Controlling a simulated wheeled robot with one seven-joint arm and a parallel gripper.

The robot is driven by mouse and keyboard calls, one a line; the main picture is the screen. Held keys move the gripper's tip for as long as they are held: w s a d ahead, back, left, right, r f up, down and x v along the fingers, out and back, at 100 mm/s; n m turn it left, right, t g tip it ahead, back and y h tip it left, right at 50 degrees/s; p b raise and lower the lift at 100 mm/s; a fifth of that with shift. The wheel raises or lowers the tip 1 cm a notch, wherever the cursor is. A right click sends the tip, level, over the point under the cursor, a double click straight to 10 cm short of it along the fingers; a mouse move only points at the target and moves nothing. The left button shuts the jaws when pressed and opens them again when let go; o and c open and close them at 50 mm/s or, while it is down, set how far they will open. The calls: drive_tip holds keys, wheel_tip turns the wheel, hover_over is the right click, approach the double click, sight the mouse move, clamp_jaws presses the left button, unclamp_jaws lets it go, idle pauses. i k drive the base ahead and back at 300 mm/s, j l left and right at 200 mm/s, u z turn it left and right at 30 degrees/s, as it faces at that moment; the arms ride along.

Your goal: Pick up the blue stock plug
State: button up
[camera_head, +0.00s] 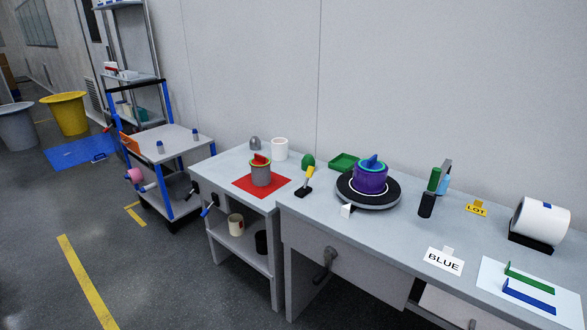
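A blue piece with a raised grip (372,162) sits on top of a purple round pot (370,181), inside its teal rim. It looks like the blue plug, but I cannot tell for sure. The pot stands on a dark round turntable (347,198) on the workbench. Two small blue-and-grey pieces, one at the left (160,146) and one at the right (196,134), stand on the cart top; they are too small to identify. My gripper is not in view.
A grey pot with a red top (261,175) stands on a red mat (244,187). A white roll (541,219) and a sheet with green and blue bars (488,274) lie farther right.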

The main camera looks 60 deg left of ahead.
sight(372, 165)
drive_tip(key=u, duration=1.95)
